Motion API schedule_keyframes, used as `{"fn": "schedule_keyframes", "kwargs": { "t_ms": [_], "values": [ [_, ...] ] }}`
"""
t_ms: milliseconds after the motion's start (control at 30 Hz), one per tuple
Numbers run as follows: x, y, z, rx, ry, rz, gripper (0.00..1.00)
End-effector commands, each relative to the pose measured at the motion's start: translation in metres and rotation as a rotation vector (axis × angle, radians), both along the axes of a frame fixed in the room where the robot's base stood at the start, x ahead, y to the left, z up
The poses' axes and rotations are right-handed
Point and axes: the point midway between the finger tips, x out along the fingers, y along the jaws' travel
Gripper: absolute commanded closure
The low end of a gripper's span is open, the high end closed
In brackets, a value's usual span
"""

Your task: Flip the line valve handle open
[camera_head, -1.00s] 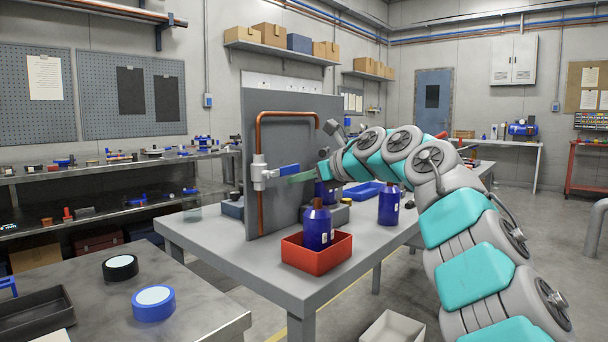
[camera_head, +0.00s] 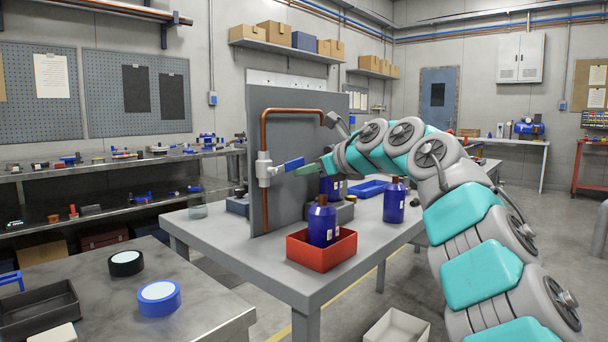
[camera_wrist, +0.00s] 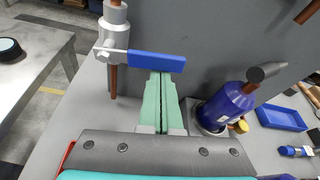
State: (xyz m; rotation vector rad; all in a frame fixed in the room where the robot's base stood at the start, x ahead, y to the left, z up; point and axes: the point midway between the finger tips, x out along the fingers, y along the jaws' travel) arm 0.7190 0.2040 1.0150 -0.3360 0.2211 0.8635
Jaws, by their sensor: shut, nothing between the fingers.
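The line valve (camera_head: 264,170) is a pale grey body on a copper pipe (camera_head: 264,134) fixed to an upright grey panel. Its blue handle (camera_head: 290,164) sticks out to the right and tilts slightly upward. In the wrist view the handle (camera_wrist: 157,62) lies across the picture, joined by a thin metal stem to the valve body (camera_wrist: 113,45). My gripper (camera_head: 306,170) has green fingers, pressed together and empty.
A red bin (camera_head: 297,247) holding a blue bottle (camera_head: 321,222) stands in front of the panel. Another blue bottle (camera_head: 394,202) and a blue tray (camera_head: 367,190) are farther right. A side bench with tape rolls (camera_head: 159,298) is at left.

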Motion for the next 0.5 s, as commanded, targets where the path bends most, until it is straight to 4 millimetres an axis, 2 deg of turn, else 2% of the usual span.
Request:
{"fn": "schedule_keyframes", "kwargs": {
  "t_ms": [500],
  "values": [
    [-0.004,0.003,0.026,-0.269,-0.342,-0.001,1.0]
  ]
}}
